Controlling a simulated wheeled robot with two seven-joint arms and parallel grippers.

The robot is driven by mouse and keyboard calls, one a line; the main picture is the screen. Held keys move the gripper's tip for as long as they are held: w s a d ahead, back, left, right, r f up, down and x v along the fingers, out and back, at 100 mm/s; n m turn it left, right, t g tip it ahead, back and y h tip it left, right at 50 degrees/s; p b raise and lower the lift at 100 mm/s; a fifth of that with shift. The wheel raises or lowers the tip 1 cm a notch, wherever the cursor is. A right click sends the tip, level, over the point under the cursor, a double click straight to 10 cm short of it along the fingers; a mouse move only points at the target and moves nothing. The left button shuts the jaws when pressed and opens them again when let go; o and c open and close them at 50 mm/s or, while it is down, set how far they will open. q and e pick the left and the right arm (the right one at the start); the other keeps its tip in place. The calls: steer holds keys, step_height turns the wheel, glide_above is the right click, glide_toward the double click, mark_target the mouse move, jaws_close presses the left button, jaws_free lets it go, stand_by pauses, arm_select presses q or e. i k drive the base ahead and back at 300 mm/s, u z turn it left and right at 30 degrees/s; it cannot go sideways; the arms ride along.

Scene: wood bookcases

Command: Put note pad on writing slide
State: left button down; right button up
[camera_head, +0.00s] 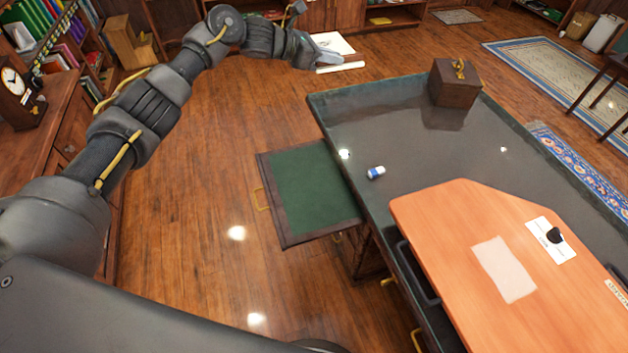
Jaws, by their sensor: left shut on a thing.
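The note pad (335,43) is a white, flat block at the top middle. My left gripper (316,56) is shut on it and holds it out past the far left corner of the desk, apart from the slide. The fingertips are small and partly hidden in this view. The writing slide (310,192) is a green-lined panel with a dark wood frame, pulled out from the desk's left side. Its green surface is empty. My right gripper is not in view.
The desk (410,125) has a dark glossy top with a wooden box (455,88) and a small blue-and-white item (376,172). An orange board (450,225) with papers covers its near part. Bookcases stand at left. Open floor lies left of the slide.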

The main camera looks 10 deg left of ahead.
mark_target(306, 186)
steer(key=z, duration=2.65)
steer(key=k, duration=1.5)
steer(key=u, duration=0.7)
